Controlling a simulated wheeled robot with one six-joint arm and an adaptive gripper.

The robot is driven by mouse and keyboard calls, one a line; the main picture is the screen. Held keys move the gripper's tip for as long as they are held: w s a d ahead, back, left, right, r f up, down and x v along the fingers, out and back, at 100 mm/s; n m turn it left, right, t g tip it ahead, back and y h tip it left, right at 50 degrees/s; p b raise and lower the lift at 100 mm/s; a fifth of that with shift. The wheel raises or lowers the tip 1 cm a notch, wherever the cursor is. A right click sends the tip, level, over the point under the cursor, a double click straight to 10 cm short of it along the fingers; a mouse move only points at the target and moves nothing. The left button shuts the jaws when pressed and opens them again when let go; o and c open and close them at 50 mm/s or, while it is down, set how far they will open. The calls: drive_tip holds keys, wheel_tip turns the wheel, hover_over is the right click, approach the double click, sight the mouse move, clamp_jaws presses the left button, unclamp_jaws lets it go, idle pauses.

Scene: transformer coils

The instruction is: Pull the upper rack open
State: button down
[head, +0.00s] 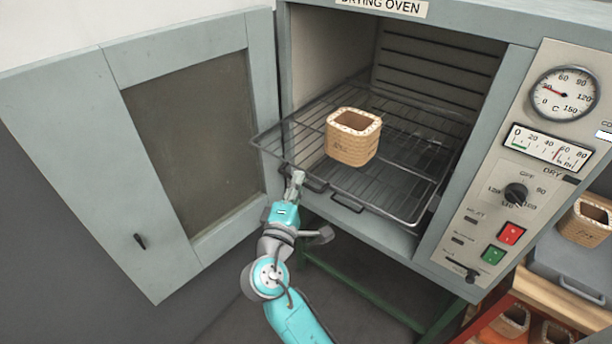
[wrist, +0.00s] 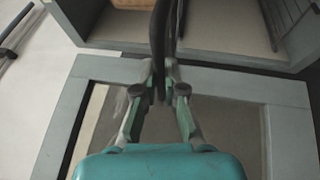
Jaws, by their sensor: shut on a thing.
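The upper rack (head: 290,133) is a wire shelf that reaches out past the oven's front opening on the left. A tan, square, open-topped coil (head: 352,148) stands upright on the wire shelving. My gripper (head: 298,178) is at the rack's front edge, beside a dark handle (head: 316,184). In the wrist view my gripper (wrist: 168,85) is shut on a dark bar (wrist: 159,45), seen nearly end-on. The fingers partly hide the grip. How the wire layers overlap under the coil is hard to tell.
The drying oven's door (head: 185,130) stands wide open at the left. A second dark handle (head: 348,203) is at the front, right of my gripper. The control panel (head: 515,170) is at the right. More coils (head: 585,222) sit at the lower right.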

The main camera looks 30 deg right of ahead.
drive_tip(key=shift+w+a+r, duration=0.1)
drive_tip(key=shift+a+r, duration=0.05)
drive_tip(key=shift+a, duration=0.15)
drive_tip(key=c, duration=1.2)
unclamp_jaws()
drive_tip(key=shift+c, duration=0.2)
drive_tip(key=v, duration=1.2)
drive_tip(key=shift+d, duration=0.1)
